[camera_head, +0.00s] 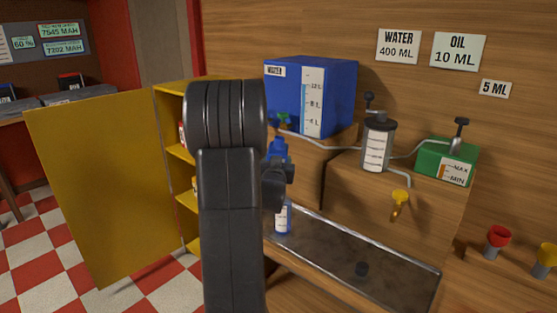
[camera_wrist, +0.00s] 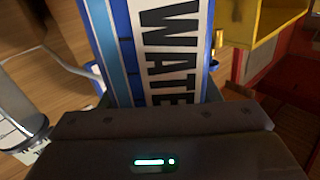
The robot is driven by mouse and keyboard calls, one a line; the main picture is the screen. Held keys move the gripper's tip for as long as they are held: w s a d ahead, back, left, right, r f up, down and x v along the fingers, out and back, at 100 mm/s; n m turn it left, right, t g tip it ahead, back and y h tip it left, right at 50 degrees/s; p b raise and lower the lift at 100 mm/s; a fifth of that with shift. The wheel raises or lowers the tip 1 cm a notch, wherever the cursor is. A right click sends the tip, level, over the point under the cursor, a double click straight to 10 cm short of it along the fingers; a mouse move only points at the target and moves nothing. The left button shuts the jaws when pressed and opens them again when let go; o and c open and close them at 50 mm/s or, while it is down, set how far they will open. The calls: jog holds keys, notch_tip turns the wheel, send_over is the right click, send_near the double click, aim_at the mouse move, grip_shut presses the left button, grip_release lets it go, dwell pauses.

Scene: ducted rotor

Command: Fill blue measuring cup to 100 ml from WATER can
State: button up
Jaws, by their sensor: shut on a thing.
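A blue can with a large white WATER label (camera_wrist: 172,50) fills the middle of the wrist view, right against my gripper (camera_wrist: 165,105), which is shut on it. In the head view my arm hides most of my gripper (camera_head: 276,183), and a blue part (camera_head: 277,150) shows just above it, probably the can. A small blue and white vessel with marks (camera_head: 283,218) shows below my gripper, over the left end of the metal tray (camera_head: 345,255). It may be the blue measuring cup, but I cannot tell. No water level shows in it.
A blue WATER tank (camera_head: 345,95) stands on a wooden ledge behind my arm. A grey-lidded cylinder (camera_head: 376,145) and a green box (camera_head: 432,155) are right of it, joined by pipes. A yellow cabinet door (camera_head: 100,180) stands open at left. Red (camera_head: 498,236) and yellow (camera_head: 547,257) cups stand right.

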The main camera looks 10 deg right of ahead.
jog(key=shift+w+a+f+m+b, duration=0.15)
jog(key=shift+a+f+m+b, duration=0.5)
jog(key=shift+f, duration=0.5)
jog(key=shift+w+a+f+m+b, duration=0.2)
jog(key=shift+a+f+m, duration=0.1)
jog(key=shift+f+m, duration=0.75)
jog(key=shift+w+a+f+m+b, duration=0.1)
jog(key=shift+a+f+m+b, duration=0.45)
jog(key=shift+f, duration=0.7)
jog(key=f+m, duration=0.1)
jog(key=a+f+m+b, duration=0.1)
jog(key=m, duration=0.1)
jog(key=f+m+b, duration=0.1)
jog(key=shift+w+a+f+m, duration=0.2)
jog(key=shift+w+a+m, duration=0.05)
jog(key=shift+a, duration=0.1)
jog(key=m+b, duration=0.1)
jog(key=b, duration=0.1)
jog(key=m+b, duration=0.1)
jog(key=b, duration=0.1)
jog(key=shift+w+a+f, duration=0.1)
jog(key=shift+a+f, duration=0.05)
jog(key=shift+a, duration=0.15)
jog(key=shift+m, duration=0.4)
jog(key=m+b, duration=0.1)
jog(key=b, duration=0.1)
jog(key=m+b, duration=0.1)
jog(key=shift+a+r+m+b, duration=0.15)
jog(key=shift+r+m+b, duration=0.15)
jog(key=shift+r+b, duration=0.1)
